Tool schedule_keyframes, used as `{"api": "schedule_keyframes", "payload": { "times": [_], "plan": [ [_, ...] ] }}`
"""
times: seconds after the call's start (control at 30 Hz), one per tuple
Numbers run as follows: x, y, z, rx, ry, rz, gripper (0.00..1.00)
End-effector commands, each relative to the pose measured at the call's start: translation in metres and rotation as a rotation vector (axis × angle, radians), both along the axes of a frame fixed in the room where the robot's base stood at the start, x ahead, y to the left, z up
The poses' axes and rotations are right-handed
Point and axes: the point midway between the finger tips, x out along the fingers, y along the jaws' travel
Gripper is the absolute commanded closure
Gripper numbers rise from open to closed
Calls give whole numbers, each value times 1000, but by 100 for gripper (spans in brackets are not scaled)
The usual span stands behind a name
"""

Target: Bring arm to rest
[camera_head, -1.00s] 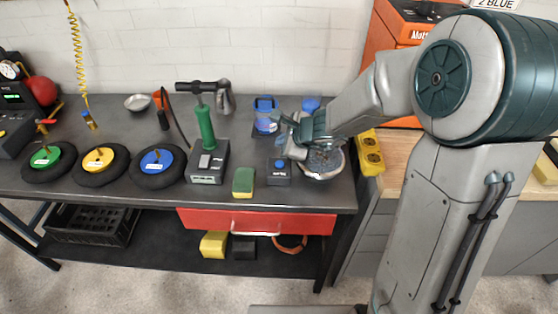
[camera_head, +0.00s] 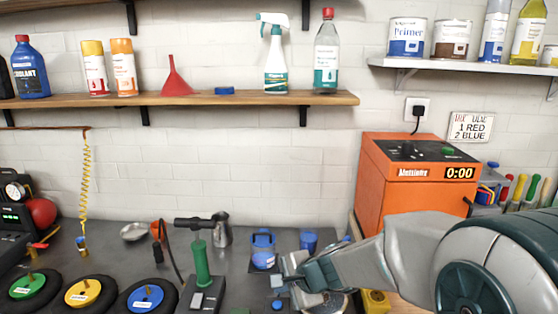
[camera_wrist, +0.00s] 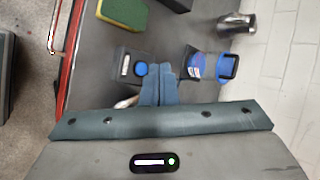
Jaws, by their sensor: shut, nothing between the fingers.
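My gripper (camera_head: 281,281) is over the right part of the dark workbench (camera_head: 90,236), with the arm coming in from the right. In the wrist view its two fingers (camera_wrist: 159,80) are together, with nothing between them. A small dark box with a blue button (camera_wrist: 141,69) is beside the fingertips there. The same blue button shows just below the gripper in the head view (camera_head: 278,305). A metal bowl (camera_head: 335,303) is partly hidden under my gripper and wrist.
An orange machine (camera_head: 410,180) stands right, behind my arm. A green and yellow sponge (camera_wrist: 124,11) lies on the bench.

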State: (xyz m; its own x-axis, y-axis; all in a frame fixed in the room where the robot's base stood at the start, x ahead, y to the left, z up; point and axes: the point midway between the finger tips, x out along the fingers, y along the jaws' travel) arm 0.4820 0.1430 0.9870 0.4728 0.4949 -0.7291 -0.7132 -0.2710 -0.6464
Motion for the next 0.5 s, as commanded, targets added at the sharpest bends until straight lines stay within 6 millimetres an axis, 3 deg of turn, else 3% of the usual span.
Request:
{"api": "schedule_keyframes", "payload": {
  "times": [0.27,0.5],
  "plan": [
    [-79,-34,22,-339,-101,429,100],
    [-143,-89,28,-648,-96,731,100]
  ]
}}
